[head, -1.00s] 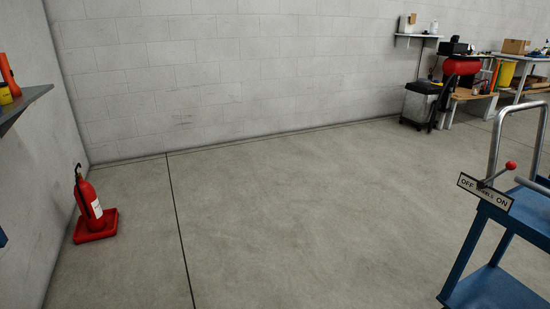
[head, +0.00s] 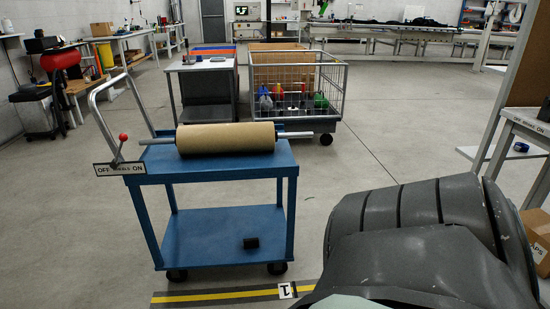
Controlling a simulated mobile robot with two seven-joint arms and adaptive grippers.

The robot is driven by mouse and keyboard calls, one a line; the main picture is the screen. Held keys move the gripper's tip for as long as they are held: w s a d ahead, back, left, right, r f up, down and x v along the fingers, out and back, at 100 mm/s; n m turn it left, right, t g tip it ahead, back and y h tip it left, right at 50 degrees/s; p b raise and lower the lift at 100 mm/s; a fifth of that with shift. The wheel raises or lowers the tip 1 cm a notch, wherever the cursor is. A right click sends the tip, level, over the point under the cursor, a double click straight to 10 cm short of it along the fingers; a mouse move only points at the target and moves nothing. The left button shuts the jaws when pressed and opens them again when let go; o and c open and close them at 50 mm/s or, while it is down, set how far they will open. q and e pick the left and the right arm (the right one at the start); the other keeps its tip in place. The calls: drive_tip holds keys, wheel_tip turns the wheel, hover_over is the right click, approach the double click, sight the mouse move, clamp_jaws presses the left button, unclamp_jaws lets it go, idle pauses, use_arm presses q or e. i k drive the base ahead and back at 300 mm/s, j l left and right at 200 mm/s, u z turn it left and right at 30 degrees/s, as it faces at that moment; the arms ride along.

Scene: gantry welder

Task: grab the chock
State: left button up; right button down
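A small black block (head: 251,243), which looks like the chock, lies on the lower shelf of a blue cart (head: 205,225), near that shelf's right front. It lies apart from the cart's posts. A brown roll (head: 226,138) on a metal bar rests on the cart's top, above the block. Neither of my grippers shows in the head view.
The cart has a bent metal handle (head: 101,110) and an OFF/ON lever plate (head: 119,168) at its left. A yellow-black floor strip (head: 220,295) runs in front. A wire cage trolley (head: 297,85) stands behind.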

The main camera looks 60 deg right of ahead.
sight(252, 243)
drive_tip(key=z, duration=1.8)
